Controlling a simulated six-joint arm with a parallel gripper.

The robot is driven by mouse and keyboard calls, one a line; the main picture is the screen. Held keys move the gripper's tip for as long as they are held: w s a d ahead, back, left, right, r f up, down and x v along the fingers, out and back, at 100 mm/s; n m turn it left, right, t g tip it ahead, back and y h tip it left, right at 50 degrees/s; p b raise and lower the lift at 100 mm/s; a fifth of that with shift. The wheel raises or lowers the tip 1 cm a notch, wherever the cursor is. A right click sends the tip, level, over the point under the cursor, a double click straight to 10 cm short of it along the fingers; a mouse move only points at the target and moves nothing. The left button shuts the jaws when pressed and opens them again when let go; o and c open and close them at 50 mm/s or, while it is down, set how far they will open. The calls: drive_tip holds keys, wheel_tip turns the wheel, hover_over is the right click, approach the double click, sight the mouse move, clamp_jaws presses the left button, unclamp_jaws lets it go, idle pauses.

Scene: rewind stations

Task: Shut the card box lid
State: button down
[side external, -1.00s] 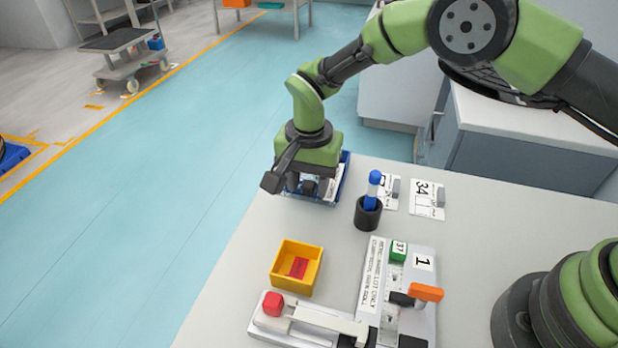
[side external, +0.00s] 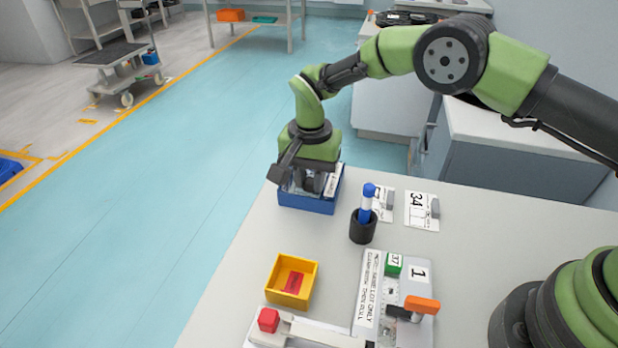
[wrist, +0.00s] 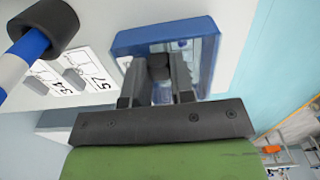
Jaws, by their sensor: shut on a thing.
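The card box (side external: 306,205) is a blue open-framed box at the far left edge of the table, and it also shows in the wrist view (wrist: 133,42). A pale, see-through lid (wrist: 207,60) lies within its blue rim. My gripper (side external: 308,186) points down over the box. In the wrist view, its two dark fingers (wrist: 158,88) are closed on a small dark knob (wrist: 158,65) over the lid. The fingers hide part of the lid, and my gripper covers much of the box top in the side view.
A black cup (side external: 363,227) holding a blue-and-white marker (side external: 367,203) stands right of the box. Numbered cards (side external: 421,212) lie beyond it. A yellow tray (side external: 308,275) and a grey fixture with an orange handle (side external: 422,305) are nearer. The table between is clear.

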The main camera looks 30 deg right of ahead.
drive_tip(key=c, duration=1)
unclamp_jaws()
drive_tip(key=shift+w+d, duration=0.15)
drive_tip(key=shift+o, duration=0.2)
wheel_tip(320, 180, up, 10)
wheel_tip(320, 180, up, 9)
drive_tip(key=n+t, duration=0.1)
hover_over(311, 178)
drive_tip(key=s+d, duration=0.3)
drive_tip(key=s+d+r+n+t+y, duration=0.1)
drive_tip(key=s+d+r+t+y, duration=0.1)
drive_tip(key=s+d+r, duration=0.35)
drive_tip(key=s+d+r+n+t, duration=0.1)
drive_tip(key=s+t, duration=0.1)
drive_tip(key=s, duration=0.7)
drive_tip(key=s+d+r+n+t, duration=0.1)
drive_tip(key=s+n+t, duration=0.1)
drive_tip(key=s, duration=0.7)
drive_tip(key=shift+s+d, duration=0.25)
drive_tip(key=shift+s, duration=0.1)
